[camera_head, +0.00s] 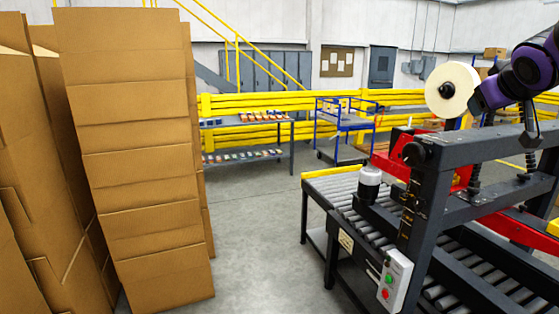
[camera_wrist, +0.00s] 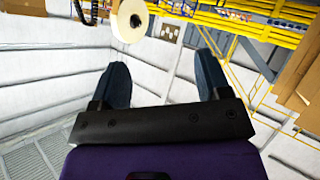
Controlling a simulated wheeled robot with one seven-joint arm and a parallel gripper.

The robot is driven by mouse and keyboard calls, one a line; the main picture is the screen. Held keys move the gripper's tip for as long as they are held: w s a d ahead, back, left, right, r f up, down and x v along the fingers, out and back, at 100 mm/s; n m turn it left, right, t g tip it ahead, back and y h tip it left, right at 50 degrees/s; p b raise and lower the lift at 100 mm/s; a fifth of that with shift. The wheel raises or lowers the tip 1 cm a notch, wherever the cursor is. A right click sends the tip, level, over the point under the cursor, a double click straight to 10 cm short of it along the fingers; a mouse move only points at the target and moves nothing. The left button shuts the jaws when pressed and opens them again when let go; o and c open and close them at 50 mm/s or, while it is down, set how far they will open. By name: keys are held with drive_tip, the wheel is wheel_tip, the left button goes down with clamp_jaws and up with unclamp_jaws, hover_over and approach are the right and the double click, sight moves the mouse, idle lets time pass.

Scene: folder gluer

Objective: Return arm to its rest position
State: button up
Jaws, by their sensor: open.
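My arm (camera_head: 520,75), purple and black, reaches in from the upper right of the head view, above the case-sealing machine (camera_head: 440,180). My gripper (camera_wrist: 162,85) shows in the wrist view with its two dark fingers wide apart and nothing between them. It is open and empty; in the head view its fingers cannot be made out. A tape roll (camera_head: 453,90) on the machine is left of my arm in the head view. It also shows beyond the fingers in the wrist view (camera_wrist: 130,20).
Tall stacks of flat cardboard (camera_head: 135,160) stand at the left. A roller conveyor (camera_head: 345,190) with a button box (camera_head: 394,280) runs at the right. A table (camera_head: 245,140), a blue cart (camera_head: 345,125) and yellow rails (camera_head: 270,102) are behind. Grey floor (camera_head: 255,235) lies clear between.

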drive_tip(key=s+a+f+g+y, duration=0.2)
drive_tip(key=s+a+f, duration=0.4)
drive_tip(key=s, duration=0.5)
drive_tip(key=s+a+f+g+y, duration=0.3)
drive_tip(key=s+a+f, duration=0.3)
drive_tip(key=s+a, duration=0.4)
drive_tip(key=shift+s+a+g, duration=0.35)
drive_tip(key=shift+s+g, duration=0.05)
drive_tip(key=shift+g, duration=0.2)
